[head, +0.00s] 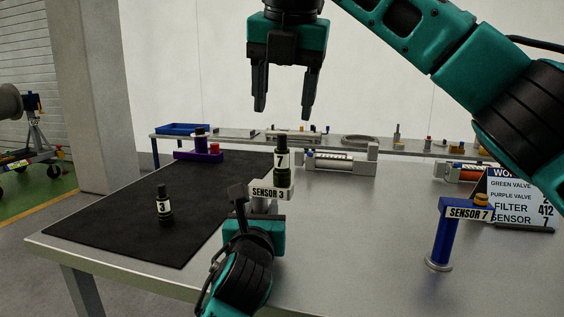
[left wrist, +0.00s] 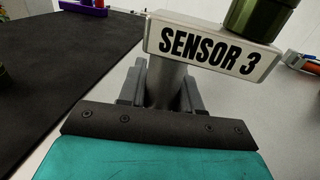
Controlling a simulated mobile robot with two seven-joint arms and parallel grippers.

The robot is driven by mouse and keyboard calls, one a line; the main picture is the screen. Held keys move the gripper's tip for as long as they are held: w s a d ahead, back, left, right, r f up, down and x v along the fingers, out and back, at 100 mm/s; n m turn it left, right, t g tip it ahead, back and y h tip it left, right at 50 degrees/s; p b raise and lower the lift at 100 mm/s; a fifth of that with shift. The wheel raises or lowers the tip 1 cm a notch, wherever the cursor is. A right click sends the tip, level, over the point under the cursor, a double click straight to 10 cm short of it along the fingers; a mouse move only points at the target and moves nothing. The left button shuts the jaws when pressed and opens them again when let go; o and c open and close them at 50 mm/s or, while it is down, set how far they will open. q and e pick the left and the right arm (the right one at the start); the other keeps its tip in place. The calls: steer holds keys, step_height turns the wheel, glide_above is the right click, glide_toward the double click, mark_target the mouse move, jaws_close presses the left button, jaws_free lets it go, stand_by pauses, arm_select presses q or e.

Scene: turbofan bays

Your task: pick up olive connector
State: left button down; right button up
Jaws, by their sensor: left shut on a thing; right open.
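One olive connector with a black top and a "7" label (head: 282,168) stands upright on the grey "SENSOR 3" stand (head: 271,192); its lower part shows in the left wrist view (left wrist: 262,18). Another olive connector, labelled "3" (head: 164,205), stands upright on the black mat. My left gripper (left wrist: 160,92) is shut on the grey post of the "SENSOR 3" stand, below its sign. My right gripper (head: 287,108) is open and empty, pointing down above the connector labelled "7", with a clear gap between them.
A blue "SENSOR 7" stand (head: 443,235) with an orange piece on top is at the right, beside a sign board (head: 518,200). A purple holder (head: 199,155) is at the mat's far end. A grey cylinder fixture (head: 335,161) lies behind. The black mat (head: 115,220) is mostly clear.

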mark_target(282, 149)
steer(key=shift+n+h, duration=0.6)
steer(key=shift+n, duration=0.3)
steer(key=x, duration=1.1)
steer(key=shift+w+a+f, duration=0.1)
steer(key=shift+w+a, duration=0.05)
steer(key=shift+a, duration=0.15)
jaws_close()
step_height(282, 149, up, 10)
steer(key=shift+r, duration=0.1)
